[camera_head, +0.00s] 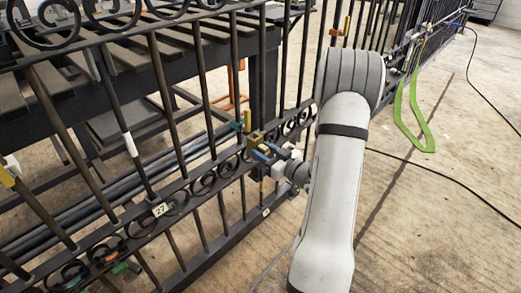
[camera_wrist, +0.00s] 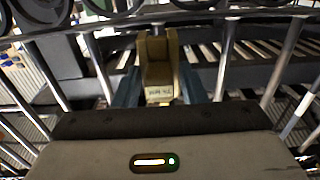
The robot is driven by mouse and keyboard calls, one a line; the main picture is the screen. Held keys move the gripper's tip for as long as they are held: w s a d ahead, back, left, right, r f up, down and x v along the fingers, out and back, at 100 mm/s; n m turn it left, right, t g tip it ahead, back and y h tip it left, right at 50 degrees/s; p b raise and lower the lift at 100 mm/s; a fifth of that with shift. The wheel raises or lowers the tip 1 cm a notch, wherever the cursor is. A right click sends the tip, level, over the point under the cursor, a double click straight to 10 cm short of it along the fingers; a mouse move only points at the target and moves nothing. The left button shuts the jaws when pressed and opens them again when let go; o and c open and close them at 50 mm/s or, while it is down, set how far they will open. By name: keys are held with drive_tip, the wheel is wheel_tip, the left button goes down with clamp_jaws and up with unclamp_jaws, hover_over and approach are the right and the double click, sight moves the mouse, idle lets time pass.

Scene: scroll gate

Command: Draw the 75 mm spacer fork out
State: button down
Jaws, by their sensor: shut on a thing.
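The spacer fork (camera_wrist: 158,62) is a tan, brass-coloured block with a slot at its far end and a small pale label too blurred to read surely. In the head view the fork (camera_head: 255,138) sits at the gate's scroll band. My gripper (camera_wrist: 158,88) has its blue fingers on both sides of the fork and is shut on it. In the head view my gripper (camera_head: 262,152) reaches the gate from the right. The fork's far end meets the ironwork; how deep it sits is hidden.
The black iron gate (camera_head: 204,80) runs across the view, with upright bars and scrolls. A number 27 tag (camera_head: 160,209) is on its rail. A slatted bench (camera_head: 190,50) stands behind. A green strap (camera_head: 412,125) hangs at right above open concrete floor, where a dark cable lies.

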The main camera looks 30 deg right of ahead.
drive_tip(key=v, duration=0.7)
drive_tip(key=shift+s, duration=0.3)
idle(0.4)
drive_tip(key=shift+d+r, duration=0.1)
drive_tip(key=shift+r, duration=0.1)
